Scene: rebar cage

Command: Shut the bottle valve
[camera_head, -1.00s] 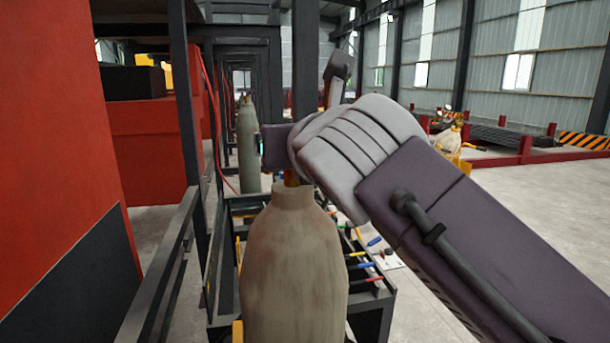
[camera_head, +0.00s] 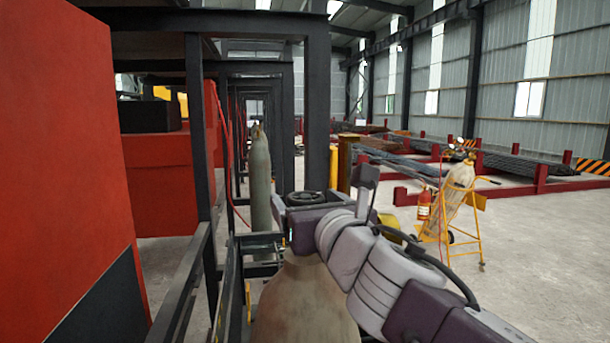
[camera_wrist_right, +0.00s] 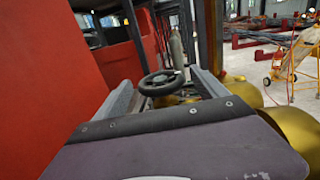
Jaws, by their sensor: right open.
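The bottle (camera_head: 300,305) is a large, worn beige-brown cylinder at the bottom middle of the head view. Its valve has a dark round handwheel (camera_head: 304,197), which shows above my gripper. The handwheel also shows in the right wrist view (camera_wrist_right: 161,83), between the two grey fingers. My right gripper (camera_head: 312,204) is open over the bottle's top, with a finger on each side of the wheel. In the right wrist view the gripper (camera_wrist_right: 163,92) has visible gaps beside the wheel. The valve stem is hidden by the gripper body. My left gripper is not in view.
A red block (camera_head: 60,150) and dark frame posts (camera_head: 196,120) stand close on the left. A grey-green bottle (camera_head: 260,180) stands behind. A yellow trolley (camera_head: 462,225) with a bottle and a red extinguisher (camera_head: 424,205) stand at right, on open floor.

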